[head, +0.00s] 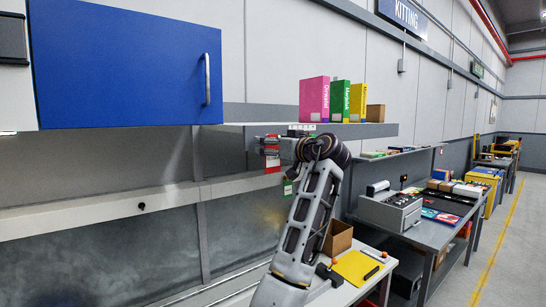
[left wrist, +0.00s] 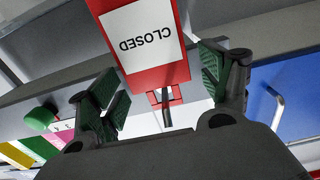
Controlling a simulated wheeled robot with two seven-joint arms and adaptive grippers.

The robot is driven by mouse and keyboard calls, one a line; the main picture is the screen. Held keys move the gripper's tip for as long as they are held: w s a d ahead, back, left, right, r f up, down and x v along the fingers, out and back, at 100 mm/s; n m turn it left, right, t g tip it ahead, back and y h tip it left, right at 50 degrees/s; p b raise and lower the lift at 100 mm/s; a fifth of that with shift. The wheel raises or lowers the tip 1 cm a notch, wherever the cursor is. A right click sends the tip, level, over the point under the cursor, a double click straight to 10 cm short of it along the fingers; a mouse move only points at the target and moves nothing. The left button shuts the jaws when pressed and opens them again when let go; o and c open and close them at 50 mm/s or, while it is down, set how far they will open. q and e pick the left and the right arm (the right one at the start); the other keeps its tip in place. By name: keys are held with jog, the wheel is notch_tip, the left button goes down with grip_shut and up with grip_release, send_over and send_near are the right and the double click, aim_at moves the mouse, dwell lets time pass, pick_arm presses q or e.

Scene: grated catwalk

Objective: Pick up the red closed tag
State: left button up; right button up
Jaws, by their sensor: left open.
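The red closed tag (left wrist: 160,71) has a white panel reading CLOSED, upside down in the left wrist view. A small metal peg (left wrist: 167,117) shows at its slotted end. In the head view the red tag (head: 272,164) hangs below the shelf edge, partly hidden by my gripper. My left gripper (left wrist: 162,88) is open, with one green-padded finger on each side of the tag's slotted end. A gap shows on both sides; I see no grip. It also shows in the head view (head: 270,150), at the tag. My right gripper is not in view.
A green tag (head: 288,187) hangs just right of the red one. Pink (head: 314,99), green (head: 340,101) and yellow (head: 358,102) binders stand on the shelf (head: 378,131) above. A blue cabinet (head: 125,70) is at upper left. A bench with a yellow clipboard (head: 355,267) is below.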

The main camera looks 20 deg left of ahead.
pick_arm(q)
jog(key=c, duration=0.9)
jog(key=shift+r, duration=0.15)
jog(key=shift+b, duration=0.3)
jog(key=shift+s+d+r, duration=0.1)
jog(key=shift+d, duration=0.1)
jog(key=b+v, duration=0.4)
jog(key=v, duration=1.2)
jog(key=shift+s+d+b, duration=0.1)
jog(key=shift+s+b, duration=0.05)
jog(key=shift+b, duration=0.2)
jog(key=shift+c, duration=0.3)
jog(key=shift+s+d, duration=0.4)
jog(key=shift+d, duration=0.1)
